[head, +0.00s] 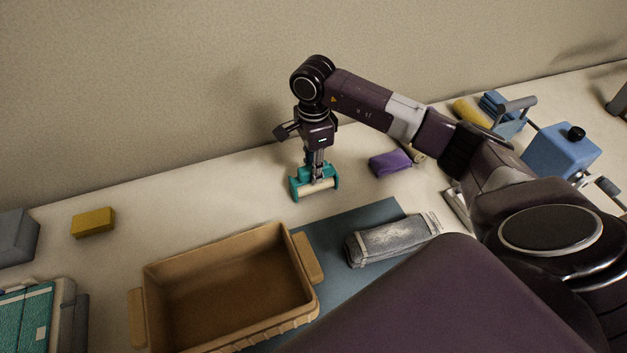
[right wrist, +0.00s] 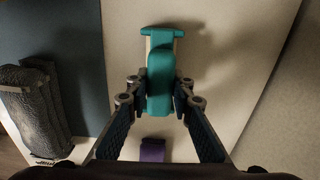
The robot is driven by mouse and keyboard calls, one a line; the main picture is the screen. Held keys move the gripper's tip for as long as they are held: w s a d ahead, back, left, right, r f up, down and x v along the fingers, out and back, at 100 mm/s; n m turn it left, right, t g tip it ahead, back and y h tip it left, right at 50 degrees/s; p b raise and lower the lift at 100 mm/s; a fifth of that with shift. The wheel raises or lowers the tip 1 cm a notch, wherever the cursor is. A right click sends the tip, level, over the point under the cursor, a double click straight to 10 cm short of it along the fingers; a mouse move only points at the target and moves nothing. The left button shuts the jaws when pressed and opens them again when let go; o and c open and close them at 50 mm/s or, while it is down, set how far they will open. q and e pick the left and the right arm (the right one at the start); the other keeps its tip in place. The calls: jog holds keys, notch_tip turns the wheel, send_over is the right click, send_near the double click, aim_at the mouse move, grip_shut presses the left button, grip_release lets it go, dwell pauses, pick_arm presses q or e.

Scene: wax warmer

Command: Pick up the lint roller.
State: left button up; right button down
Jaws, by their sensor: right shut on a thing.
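The lint roller (head: 314,184), teal with a pale roll, is at the back of the table under my right gripper (head: 316,168). In the right wrist view, the teal lint roller (right wrist: 161,80) sits between the two fingers of my right gripper (right wrist: 159,92), which is shut on its middle and points down. Its pale roll shows only in part there. I cannot tell whether it touches the table or hangs just above it. My left gripper is not in view.
A brown two-handled bin (head: 165,262) stands in front, partly on a blue mat (head: 375,213). A grey wrapped bundle (head: 388,240) lies on the mat. A purple pouch (head: 390,163) is right of the roller, a yellow block (head: 93,222) far left. A wall stands behind.

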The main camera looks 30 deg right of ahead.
jog(key=shift+r, duration=0.15)
notch_tip(320, 180, up, 10)
jog(key=b, duration=0.3)
jog(key=shift+w+r, duration=0.1)
jog(key=shift+w, duration=0.05)
notch_tip(320, 180, up, 10)
jog(key=shift+f, duration=0.2)
dwell(0.3)
